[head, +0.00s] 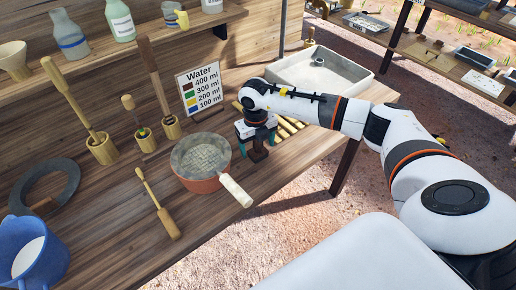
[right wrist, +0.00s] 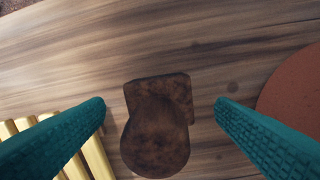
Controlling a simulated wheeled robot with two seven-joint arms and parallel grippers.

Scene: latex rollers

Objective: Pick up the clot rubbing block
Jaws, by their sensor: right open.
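The clot rubbing block is most likely the dark brown wooden piece (right wrist: 157,128) with a rounded knob and a squarish base, standing on the wooden table. In the head view this brown block (head: 258,151) shows just below my right gripper (head: 257,140). In the right wrist view the two teal fingers of my right gripper (right wrist: 160,115) are spread apart, with the block between them and a gap on each side. The fingers do not appear to touch it. My left gripper is not in view.
A pan with a pale handle (head: 236,191) stands close left of the block. Yellow sticks (head: 290,126) lie close on its other side. A pale basin (head: 318,73) is behind. The table's front edge (head: 301,165) is near. A blue jug (head: 30,250) stands far left.

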